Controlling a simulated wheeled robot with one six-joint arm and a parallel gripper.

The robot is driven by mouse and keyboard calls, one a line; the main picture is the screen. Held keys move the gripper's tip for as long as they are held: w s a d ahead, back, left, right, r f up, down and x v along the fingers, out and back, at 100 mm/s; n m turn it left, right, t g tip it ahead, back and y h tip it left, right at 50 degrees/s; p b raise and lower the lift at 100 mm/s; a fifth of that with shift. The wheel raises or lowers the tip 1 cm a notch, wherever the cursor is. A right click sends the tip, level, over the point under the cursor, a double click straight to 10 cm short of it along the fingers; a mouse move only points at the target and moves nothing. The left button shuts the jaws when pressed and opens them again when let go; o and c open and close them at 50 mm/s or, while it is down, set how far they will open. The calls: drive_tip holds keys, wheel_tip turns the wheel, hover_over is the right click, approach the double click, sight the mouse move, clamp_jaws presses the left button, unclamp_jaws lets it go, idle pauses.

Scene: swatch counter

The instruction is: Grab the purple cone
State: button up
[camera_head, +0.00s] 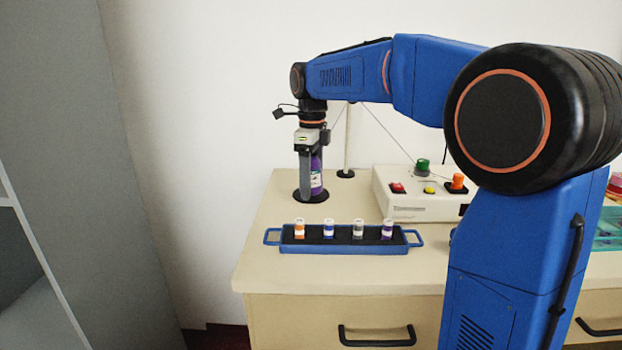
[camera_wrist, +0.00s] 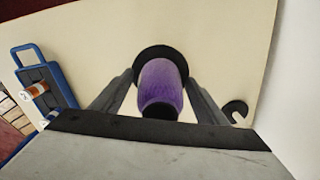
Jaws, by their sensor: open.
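The purple cone (camera_head: 317,182) carries a white label and stands upright on a round black base (camera_head: 300,197) at the counter's back left. My gripper (camera_head: 309,188) points down over it, with a finger covering part of it in the head view. In the wrist view the purple cone (camera_wrist: 161,85) lies between the two fingers of my open gripper (camera_wrist: 160,80). Its far end is at the black disc (camera_wrist: 143,55). I cannot tell whether either finger touches it.
A blue tray (camera_head: 272,238) with several small capped vials lies in front. A cream control box (camera_head: 405,208) with coloured knobs stands to the right. A thin pole (camera_head: 348,150) with wires rises behind. A grey cabinet (camera_head: 60,120) is at far left.

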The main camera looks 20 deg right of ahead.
drive_tip(key=shift+f, duration=0.1)
drive_tip(key=c, duration=1.2)
